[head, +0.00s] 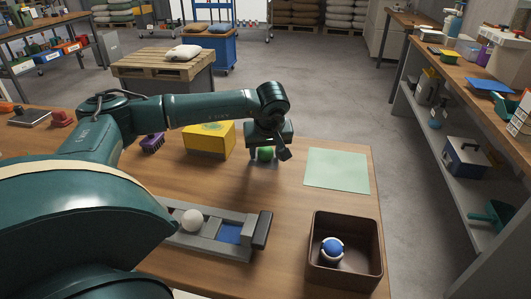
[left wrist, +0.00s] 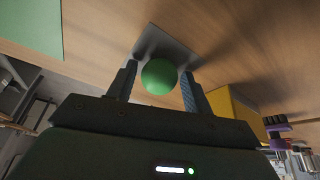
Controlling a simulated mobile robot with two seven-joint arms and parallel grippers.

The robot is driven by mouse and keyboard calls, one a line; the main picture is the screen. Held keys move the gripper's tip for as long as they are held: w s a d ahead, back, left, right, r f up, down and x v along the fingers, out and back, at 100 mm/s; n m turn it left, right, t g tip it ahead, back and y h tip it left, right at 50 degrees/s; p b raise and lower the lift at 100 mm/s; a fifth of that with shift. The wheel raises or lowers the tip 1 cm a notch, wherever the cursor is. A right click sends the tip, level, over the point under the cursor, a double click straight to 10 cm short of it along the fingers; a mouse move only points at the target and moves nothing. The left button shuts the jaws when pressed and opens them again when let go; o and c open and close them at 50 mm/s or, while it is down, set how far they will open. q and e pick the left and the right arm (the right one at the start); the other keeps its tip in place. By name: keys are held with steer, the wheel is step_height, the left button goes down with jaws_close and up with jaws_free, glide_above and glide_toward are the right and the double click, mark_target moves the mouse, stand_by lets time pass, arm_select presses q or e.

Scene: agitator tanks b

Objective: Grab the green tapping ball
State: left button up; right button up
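In the left wrist view the green ball (left wrist: 159,77) sits between the two fingers of my left gripper (left wrist: 158,85), in front of a grey flat piece (left wrist: 166,45). The fingers are spread apart. A small gap shows between the ball and the right finger; contact on the left side is hard to tell. My right gripper is in neither view.
A yellow box (head: 209,139) and a purple brush (head: 152,143) stand left of the ball. A pale green mat (head: 337,170) lies to the right. A brown bin (head: 345,272) holds a blue and white ball (head: 332,249). A grey tray (head: 212,240) with a white ball (head: 192,220) is in front.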

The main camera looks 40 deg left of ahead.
arm_select(q)
steer(key=c, duration=0.8)
